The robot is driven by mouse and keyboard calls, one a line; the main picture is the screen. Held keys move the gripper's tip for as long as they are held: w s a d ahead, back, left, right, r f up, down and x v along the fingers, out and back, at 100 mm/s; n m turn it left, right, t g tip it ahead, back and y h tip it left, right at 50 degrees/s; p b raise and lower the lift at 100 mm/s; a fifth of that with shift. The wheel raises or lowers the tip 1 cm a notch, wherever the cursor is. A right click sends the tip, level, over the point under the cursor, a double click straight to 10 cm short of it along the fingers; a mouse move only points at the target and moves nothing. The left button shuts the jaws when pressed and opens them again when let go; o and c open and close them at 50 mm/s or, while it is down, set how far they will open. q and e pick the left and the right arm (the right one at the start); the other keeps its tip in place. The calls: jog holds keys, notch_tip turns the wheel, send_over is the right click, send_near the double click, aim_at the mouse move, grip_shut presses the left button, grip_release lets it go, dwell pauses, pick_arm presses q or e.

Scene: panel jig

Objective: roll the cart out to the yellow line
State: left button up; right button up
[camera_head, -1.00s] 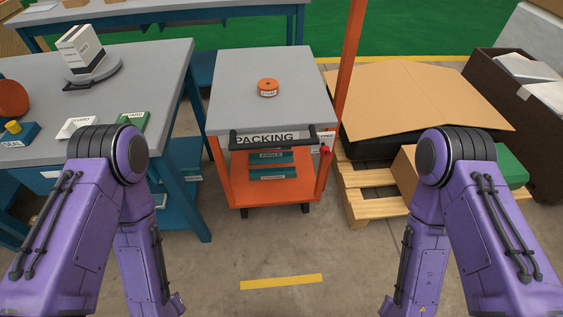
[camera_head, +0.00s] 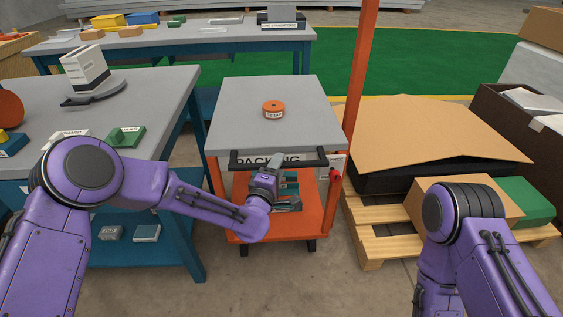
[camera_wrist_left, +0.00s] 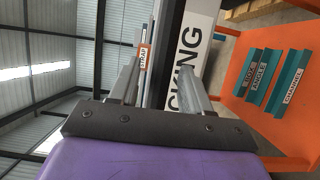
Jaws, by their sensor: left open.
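The cart has a grey top (camera_head: 268,100), an orange frame and lower shelf, and a "PACKING" sign. Its black handle (camera_head: 312,162) runs across the near side. My left gripper (camera_head: 267,165) is open and close in front of the handle; it partly covers the sign. In the left wrist view the handle (camera_wrist_left: 164,45) shows as a dark bar between the open fingers (camera_wrist_left: 165,72); contact cannot be told. An orange "STRAP" roll (camera_head: 274,109) sits on the cart top.
A grey-topped bench (camera_head: 150,90) stands close on the left. An orange post (camera_head: 362,70) rises by the cart's right side. A wooden pallet (camera_head: 385,243) with cardboard and boxes is on the right. Bare concrete floor lies in front of the cart.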

aim_at(287, 149)
pick_arm(q)
jog(key=x, duration=0.3)
jog(key=shift+w, duration=0.1)
jog(key=shift+c, duration=0.3)
grip_shut()
jog(key=shift+d+f, duration=0.1)
